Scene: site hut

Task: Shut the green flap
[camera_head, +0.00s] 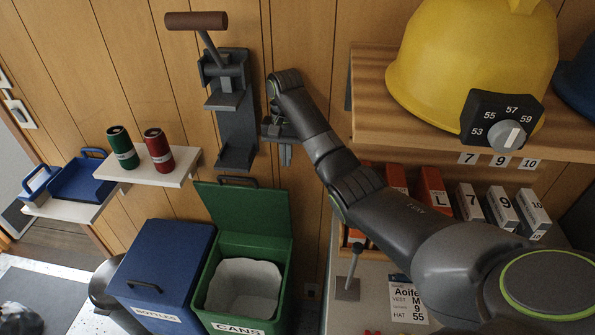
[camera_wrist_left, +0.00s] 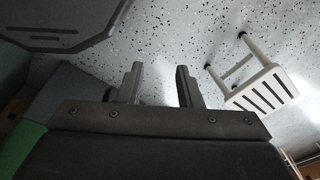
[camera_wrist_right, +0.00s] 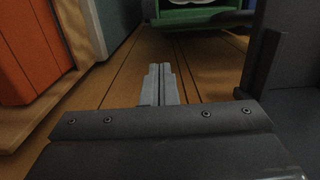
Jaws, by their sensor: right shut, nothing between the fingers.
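The green flap (camera_head: 248,210) is the lid of the green bin (camera_head: 240,245) labelled CANS. It stands open, tilted up at the back of the bin toward the wall, with a dark handle at its top edge. A white liner (camera_head: 243,288) shows inside the open bin. My right gripper (camera_head: 285,155) is shut and empty, pointing down above and to the right of the flap, apart from it. It also shows in the right wrist view (camera_wrist_right: 160,85). My left gripper (camera_wrist_left: 160,78) is open and empty over the speckled floor; its fingers do not show in the head view.
A blue bin (camera_head: 165,265) labelled BOTTLES, lid shut, stands left of the green one. A grey wall-mounted press (camera_head: 236,125) is close to my right gripper. A shelf (camera_head: 185,165) holds two cans. A white stool (camera_wrist_left: 262,90) stands on the floor.

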